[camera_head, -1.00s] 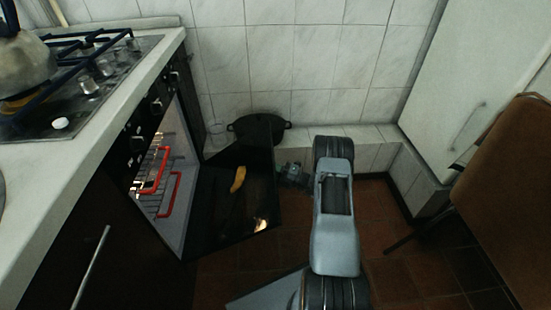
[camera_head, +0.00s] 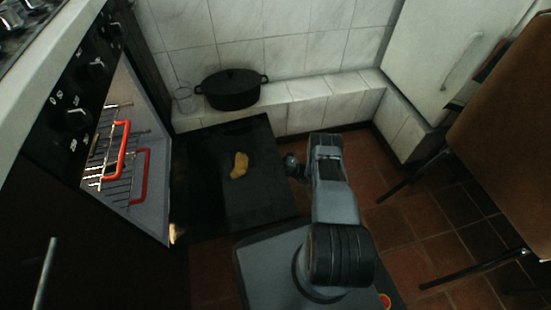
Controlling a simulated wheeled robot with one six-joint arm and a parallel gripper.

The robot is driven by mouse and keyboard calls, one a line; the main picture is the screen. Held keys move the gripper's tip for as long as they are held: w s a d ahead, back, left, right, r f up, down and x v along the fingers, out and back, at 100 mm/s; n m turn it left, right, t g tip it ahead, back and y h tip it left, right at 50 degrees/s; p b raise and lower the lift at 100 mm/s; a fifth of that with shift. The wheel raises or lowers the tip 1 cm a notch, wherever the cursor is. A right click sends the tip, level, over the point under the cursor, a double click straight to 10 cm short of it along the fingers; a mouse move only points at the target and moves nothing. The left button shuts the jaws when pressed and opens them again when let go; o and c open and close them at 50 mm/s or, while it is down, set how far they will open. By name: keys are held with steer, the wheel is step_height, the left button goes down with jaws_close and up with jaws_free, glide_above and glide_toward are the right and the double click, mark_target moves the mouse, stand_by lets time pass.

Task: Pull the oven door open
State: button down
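The oven door (camera_head: 255,203) is swung down and lies about level in front of the open oven (camera_head: 150,195), in the head view. Its dark inner face is turned up. A yellowish patch or object shows on that face; I cannot tell which it is. My gripper (camera_head: 290,168) is at the right, outer edge of the door, small and partly hidden behind my arm. I cannot tell whether it touches the door, or whether its fingers are open. The door's handle is not visible.
Wire racks with red grips (camera_head: 122,150) show inside the oven. A black lidded pot (camera_head: 232,92) and a clear glass (camera_head: 186,99) stand on the tiled ledge behind. A brown chair (camera_head: 505,130) stands at right. Tiled floor (camera_head: 400,230) is free between chair and my arm.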

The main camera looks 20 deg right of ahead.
steer(key=shift+w+a, duration=0.15)
steer(key=shift+w, duration=0.05)
steer(key=c, duration=1.3)
jaws_free()
steer(key=shift+o, duration=1)
steer(key=shift+d, duration=0.25)
steer(key=shift+s+d, duration=0.15)
steer(key=shift+d, duration=0.05)
steer(key=v, duration=1.3)
steer(key=shift+f, duration=0.25)
steer(key=shift+s, duration=0.1)
